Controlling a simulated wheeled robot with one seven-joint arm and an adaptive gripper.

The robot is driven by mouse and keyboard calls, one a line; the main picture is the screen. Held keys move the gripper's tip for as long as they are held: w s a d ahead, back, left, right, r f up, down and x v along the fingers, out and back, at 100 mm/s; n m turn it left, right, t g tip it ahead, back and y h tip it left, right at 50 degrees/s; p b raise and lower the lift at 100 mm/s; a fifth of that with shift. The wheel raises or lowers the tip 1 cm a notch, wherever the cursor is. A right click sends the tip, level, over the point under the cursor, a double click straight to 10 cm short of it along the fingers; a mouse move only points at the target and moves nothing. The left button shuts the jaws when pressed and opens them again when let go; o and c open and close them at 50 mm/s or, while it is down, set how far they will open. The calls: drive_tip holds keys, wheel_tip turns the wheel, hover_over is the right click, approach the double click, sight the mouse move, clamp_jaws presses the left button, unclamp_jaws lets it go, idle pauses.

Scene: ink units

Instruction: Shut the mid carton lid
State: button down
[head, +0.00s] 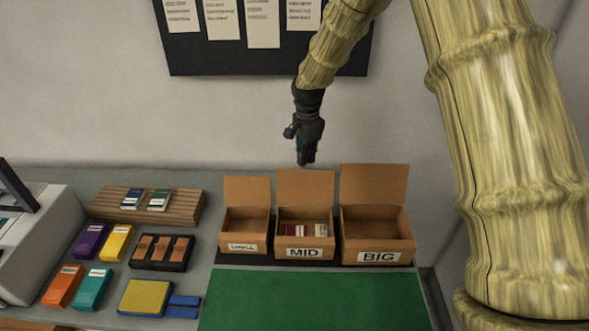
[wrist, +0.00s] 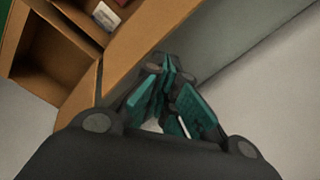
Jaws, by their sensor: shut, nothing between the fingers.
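The mid carton (head: 304,246) stands between the small carton (head: 245,236) and the big carton (head: 378,240). Its lid (head: 305,187) is open and upright at the back. Several small red and white items (head: 306,230) lie inside it. My gripper (head: 306,160) is shut and empty, pointing down just above or behind the top edge of the mid lid; the exact gap is unclear. In the wrist view, my gripper's teal finger pads (wrist: 172,90) are beside a brown cardboard lid (wrist: 142,45), with carton interiors at upper left.
The small lid (head: 247,190) and big lid (head: 374,184) also stand open on either side. A green mat (head: 310,300) lies in front. Colored ink boxes (head: 91,288) and a wooden rack (head: 110,205) are at left. The wall is behind.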

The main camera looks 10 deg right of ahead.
sight(305, 190)
wheel_tip(305, 190, down, 3)
drive_tip(key=shift+f+b, duration=0.2)
drive_tip(key=shift+b, duration=0.15)
idle(0.3)
drive_tip(key=shift+s+a+p, duration=0.15)
drive_tip(key=shift+s+a, duration=0.15)
drive_tip(key=shift+s, duration=0.7)
drive_tip(key=shift+s+a+p, duration=0.15)
drive_tip(key=shift+s+a, duration=0.15)
drive_tip(key=shift+s, duration=0.7)
drive_tip(key=shift+s+a+p, duration=0.15)
drive_tip(key=shift+s+a, duration=0.15)
drive_tip(key=shift+s, duration=0.7)
drive_tip(key=shift+w+d+r+p, duration=0.1)
drive_tip(key=shift+w+d+p, duration=0.15)
drive_tip(key=shift+w, duration=0.35)
wheel_tip(305, 190, up, 7)
drive_tip(key=p, duration=0.5)
